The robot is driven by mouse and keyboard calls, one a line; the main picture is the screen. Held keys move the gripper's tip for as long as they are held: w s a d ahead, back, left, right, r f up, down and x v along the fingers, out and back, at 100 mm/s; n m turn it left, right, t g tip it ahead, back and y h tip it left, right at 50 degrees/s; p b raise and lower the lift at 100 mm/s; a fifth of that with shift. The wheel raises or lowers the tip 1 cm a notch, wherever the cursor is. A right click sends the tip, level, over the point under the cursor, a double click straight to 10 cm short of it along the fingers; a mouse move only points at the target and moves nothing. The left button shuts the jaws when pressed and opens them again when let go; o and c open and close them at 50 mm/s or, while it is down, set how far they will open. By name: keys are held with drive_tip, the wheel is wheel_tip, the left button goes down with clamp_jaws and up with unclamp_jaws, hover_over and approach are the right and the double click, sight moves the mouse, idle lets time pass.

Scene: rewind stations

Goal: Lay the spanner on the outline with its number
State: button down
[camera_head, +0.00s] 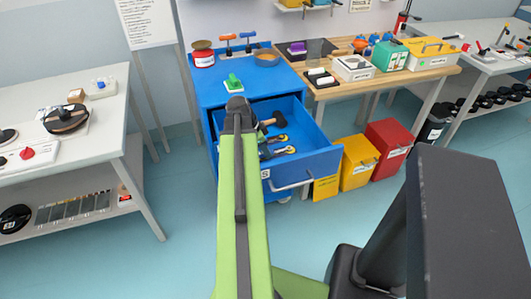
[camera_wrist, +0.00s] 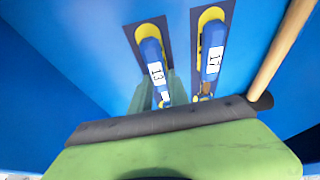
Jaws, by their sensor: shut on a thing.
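A blue spanner numbered 13 (camera_wrist: 153,62) lies along a dark strip with yellow showing at its far end. My gripper (camera_wrist: 160,88) is shut on this spanner, its greenish fingers on either side of the handle. A second blue spanner numbered 17 (camera_wrist: 212,58) lies on a similar dark strip to its right, also with yellow at its far end. Both lie in the open blue drawer (camera_head: 318,160). In the head view my arm hides much of the drawer and my gripper is not clear. I cannot tell whether spanner 13 touches the drawer floor.
A wooden handle (camera_wrist: 283,48) slants close on the right in the wrist view. A hammer (camera_head: 271,123) lies in the drawer. The blue cabinet top (camera_head: 208,92) holds a green-handled tool and bowls. Yellow (camera_head: 358,165) and red (camera_head: 389,143) bins stand right of the drawer.

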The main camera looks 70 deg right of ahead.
drive_tip(key=shift+f, duration=0.1)
drive_tip(key=c, duration=1.3)
unclamp_jaws()
drive_tip(key=shift+o, duration=0.2)
drive_tip(key=p+v, duration=1.1)
drive_tip(key=v, duration=0.1)
